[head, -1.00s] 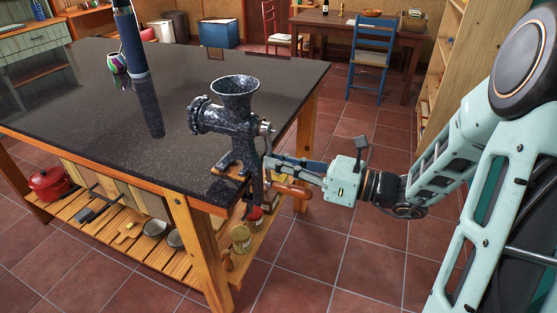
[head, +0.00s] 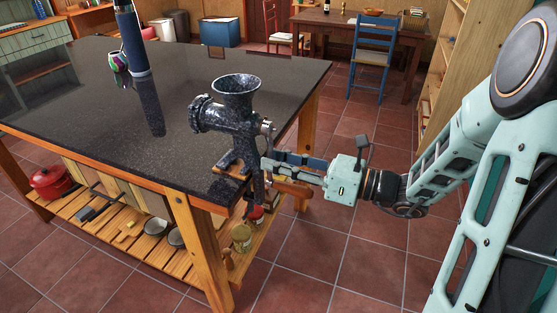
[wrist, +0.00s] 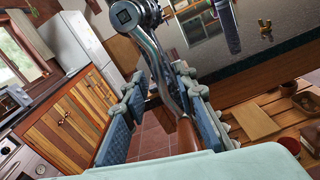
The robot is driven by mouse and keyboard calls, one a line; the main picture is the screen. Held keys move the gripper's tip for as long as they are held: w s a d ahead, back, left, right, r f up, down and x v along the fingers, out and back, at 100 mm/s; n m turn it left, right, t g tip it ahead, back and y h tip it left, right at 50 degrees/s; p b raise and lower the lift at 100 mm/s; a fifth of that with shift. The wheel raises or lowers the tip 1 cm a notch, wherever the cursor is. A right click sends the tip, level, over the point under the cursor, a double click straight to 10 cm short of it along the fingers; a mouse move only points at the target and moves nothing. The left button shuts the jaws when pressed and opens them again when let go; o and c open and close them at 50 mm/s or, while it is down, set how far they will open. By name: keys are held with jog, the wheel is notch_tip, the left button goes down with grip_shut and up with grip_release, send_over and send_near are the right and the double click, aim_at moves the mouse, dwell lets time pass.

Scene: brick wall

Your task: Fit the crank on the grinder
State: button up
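The dark speckled grinder (head: 232,116) stands upright at the table's near corner, its hopper up. The crank's metal arm (wrist: 163,62) hangs from a round hub (wrist: 127,14) at the grinder; the head view shows it below the shaft end (head: 267,127). How fully the hub is seated is hard to tell. The crank's wooden handle (head: 292,187) points outward, partly covered by my finger in the head view. My gripper (wrist: 163,118) is open around the crank. The handle (wrist: 187,136) lies nearer the right finger, with a clear gap to the left one.
A slatted shelf (head: 140,262) below holds a red pot (head: 52,182), pans and jars. Open tiled floor (head: 320,260) lies right of the table.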

jog(key=shift+p+v, duration=0.95)
jog(key=shift+v, duration=1.8)
jog(key=shift+s+d, duration=0.1)
jog(key=shift+d, duration=0.15)
